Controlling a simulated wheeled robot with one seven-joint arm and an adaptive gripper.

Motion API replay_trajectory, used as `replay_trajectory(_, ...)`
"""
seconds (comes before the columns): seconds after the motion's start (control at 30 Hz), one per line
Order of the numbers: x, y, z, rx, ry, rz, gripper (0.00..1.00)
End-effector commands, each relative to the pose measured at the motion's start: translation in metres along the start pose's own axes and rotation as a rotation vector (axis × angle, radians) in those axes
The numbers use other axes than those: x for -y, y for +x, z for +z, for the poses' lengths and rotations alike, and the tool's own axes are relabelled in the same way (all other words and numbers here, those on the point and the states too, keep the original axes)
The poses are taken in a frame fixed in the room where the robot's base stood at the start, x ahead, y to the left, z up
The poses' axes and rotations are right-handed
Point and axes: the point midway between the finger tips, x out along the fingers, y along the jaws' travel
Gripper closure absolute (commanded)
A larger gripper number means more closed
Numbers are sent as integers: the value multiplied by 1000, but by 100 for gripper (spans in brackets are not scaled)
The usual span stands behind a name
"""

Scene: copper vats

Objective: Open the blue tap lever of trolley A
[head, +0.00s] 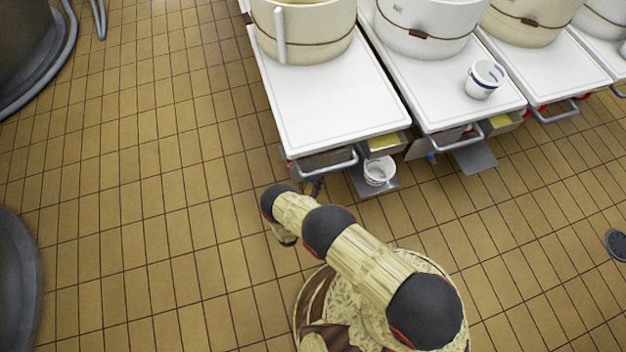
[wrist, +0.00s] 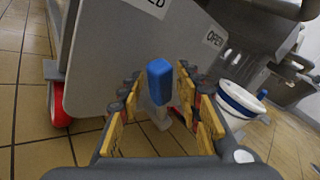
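The blue tap lever (wrist: 160,78) stands up in the middle of the wrist view, in front of a grey plate (wrist: 112,60) marked "OPEN" on the right and a partly cut-off word ending in "ED" at the top. My gripper (wrist: 156,92) is open, with yellow-padded fingers on both sides of the lever. A gap shows at the left; I cannot tell whether the right finger touches it. In the head view my arm reaches the front of the leftmost white-topped trolley (head: 320,105), where my gripper (head: 316,186) is small and the lever is not discernible. No letter A shows.
A white bucket (head: 378,172) stands on a low shelf under that trolley's front; it also shows in the wrist view (wrist: 240,100). A bar handle (head: 330,167) crosses the trolley's front. A red wheel (wrist: 58,107) is at left.

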Motion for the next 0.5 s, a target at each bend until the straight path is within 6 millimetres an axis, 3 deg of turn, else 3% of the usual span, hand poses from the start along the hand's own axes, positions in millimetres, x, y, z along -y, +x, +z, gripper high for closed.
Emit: replay_trajectory(0.5,0,0,0,0,0,0,95)
